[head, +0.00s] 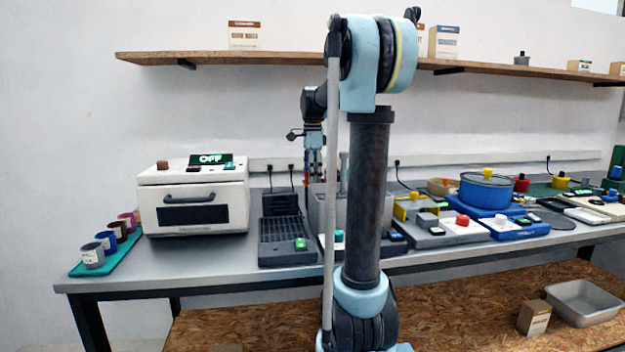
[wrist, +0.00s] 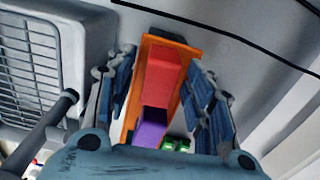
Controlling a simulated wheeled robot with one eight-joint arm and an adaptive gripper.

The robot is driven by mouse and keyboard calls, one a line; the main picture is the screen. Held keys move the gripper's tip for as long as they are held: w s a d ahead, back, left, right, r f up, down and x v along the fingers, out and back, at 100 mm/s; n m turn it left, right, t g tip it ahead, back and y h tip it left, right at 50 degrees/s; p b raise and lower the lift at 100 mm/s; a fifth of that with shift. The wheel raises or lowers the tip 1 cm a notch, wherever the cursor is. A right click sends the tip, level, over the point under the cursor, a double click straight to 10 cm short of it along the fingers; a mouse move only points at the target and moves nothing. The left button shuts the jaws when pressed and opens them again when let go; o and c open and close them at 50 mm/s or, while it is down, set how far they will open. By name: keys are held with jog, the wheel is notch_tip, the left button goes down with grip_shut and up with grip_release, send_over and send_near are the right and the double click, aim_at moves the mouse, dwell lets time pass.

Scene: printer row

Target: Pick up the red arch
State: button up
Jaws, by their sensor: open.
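In the wrist view a red piece (wrist: 164,82), which looks like the red arch, lies over an orange tray or holder (wrist: 185,45). Its arch shape is not clear from above. A purple block (wrist: 151,127) is just below it in the picture. My gripper (wrist: 165,72) is open, with one blue-padded finger on each side of the orange holder and the red piece between them. I cannot tell whether the fingers touch anything. In the head view my gripper (head: 314,160) hangs over the bench behind my arm, and the red piece cannot be made out.
A dark slatted machine (head: 285,228) stands just left of my gripper, and a white oven-like box (head: 193,200) further left. Blue and grey devices, with a blue pot (head: 487,190), fill the bench to the right. A wooden shelf (head: 270,58) runs above.

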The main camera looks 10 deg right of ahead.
jog(key=c, duration=1.1)
jog(key=shift+c, duration=0.2)
